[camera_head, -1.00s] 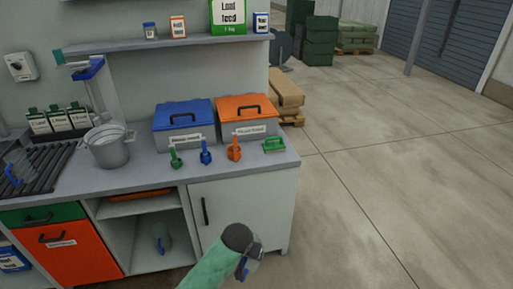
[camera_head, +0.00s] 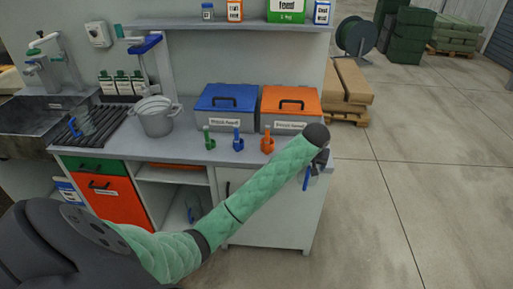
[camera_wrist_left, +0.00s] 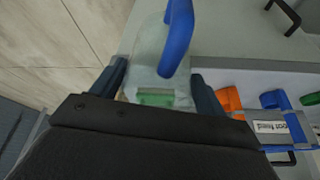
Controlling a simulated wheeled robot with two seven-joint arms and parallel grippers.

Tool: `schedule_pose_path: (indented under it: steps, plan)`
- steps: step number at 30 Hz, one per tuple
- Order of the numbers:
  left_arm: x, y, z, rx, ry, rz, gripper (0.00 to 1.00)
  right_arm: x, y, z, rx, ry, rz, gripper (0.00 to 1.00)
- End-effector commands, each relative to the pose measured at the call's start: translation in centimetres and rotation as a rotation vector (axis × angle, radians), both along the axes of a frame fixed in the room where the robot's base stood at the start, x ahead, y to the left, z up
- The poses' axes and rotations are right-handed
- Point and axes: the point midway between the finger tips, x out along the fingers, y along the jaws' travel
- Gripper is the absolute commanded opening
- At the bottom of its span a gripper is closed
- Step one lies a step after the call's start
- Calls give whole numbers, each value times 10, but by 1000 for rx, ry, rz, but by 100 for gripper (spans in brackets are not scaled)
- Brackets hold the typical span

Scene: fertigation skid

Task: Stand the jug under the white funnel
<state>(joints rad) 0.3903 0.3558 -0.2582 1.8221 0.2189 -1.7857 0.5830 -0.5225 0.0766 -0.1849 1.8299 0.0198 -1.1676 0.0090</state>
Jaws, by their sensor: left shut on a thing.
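My left gripper (camera_head: 318,163) is at the right front corner of the counter, at about counter height. In the left wrist view it (camera_wrist_left: 160,88) is shut on a see-through jug (camera_wrist_left: 146,70) with a blue handle. In the head view only the blue handle of this jug (camera_head: 307,179) shows clearly, below the gripper; my wrist hides much of the rest. I cannot make out a white funnel for certain; a wall bracket with a blue part (camera_head: 146,45) stands above the left of the counter. My right gripper is not in view.
A metal bucket (camera_head: 157,122), a blue-lidded box (camera_head: 225,97) and an orange-lidded box (camera_head: 290,100) stand on the counter. Blue, green and orange scoops stand in front. Open floor lies right.

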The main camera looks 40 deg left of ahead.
Motion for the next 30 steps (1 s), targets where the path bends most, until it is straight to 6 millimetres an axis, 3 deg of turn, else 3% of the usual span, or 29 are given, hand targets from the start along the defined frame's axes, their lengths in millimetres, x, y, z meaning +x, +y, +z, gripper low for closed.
schedule_pose_path:
  steps: [1, 9, 15, 21, 30]
  plan:
    - [12, 7, 16, 0, -4, 20, 38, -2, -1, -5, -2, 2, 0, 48]
    - [62, 44, 82, -9, -10, 142, 38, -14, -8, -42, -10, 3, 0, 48]
    - [86, 65, 118, -20, -13, 215, 38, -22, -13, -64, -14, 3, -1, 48]
    - [94, 78, 127, -23, -11, 239, 38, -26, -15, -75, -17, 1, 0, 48]
    - [103, 129, 98, -23, -9, 241, 38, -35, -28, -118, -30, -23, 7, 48]
